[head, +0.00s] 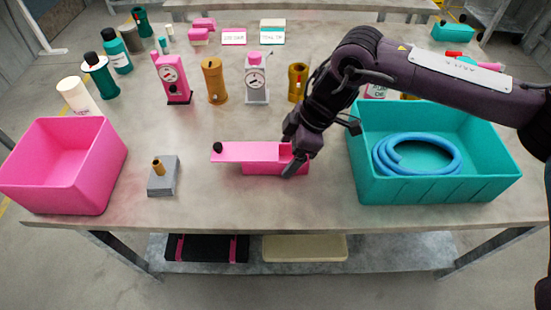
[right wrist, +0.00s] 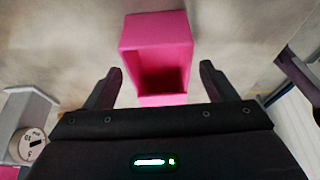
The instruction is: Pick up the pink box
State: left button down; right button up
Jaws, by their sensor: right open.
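A small pink box (head: 275,169) sits on the table near its front edge, in the middle of the head view. A flat pink lid-like piece (head: 245,152) with a black knob lies across its top and sticks out to the left. My right gripper (head: 291,160) is at the box's right end, pointing down. In the right wrist view the box (right wrist: 157,32) shows an open hollow, and its near end lies between the two spread fingers (right wrist: 160,75). I cannot tell whether either finger touches it. My left gripper is not in view.
A large pink bin (head: 97,180) stands at the left. A teal bin (head: 440,188) with a blue hose (head: 390,160) stands right of my gripper. A grey block (head: 166,184) with a brass peg is left of the box. Gauges and bottles stand behind.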

jog(key=shift+a+f, duration=0.25)
jog(key=shift+f, duration=0.45)
jog(key=c, duration=1.1)
jog(key=shift+r, duration=0.15)
jog(key=shift+c, duration=0.2)
notch_tip(320, 180, up, 10)
jog(key=shift+f, duration=0.2)
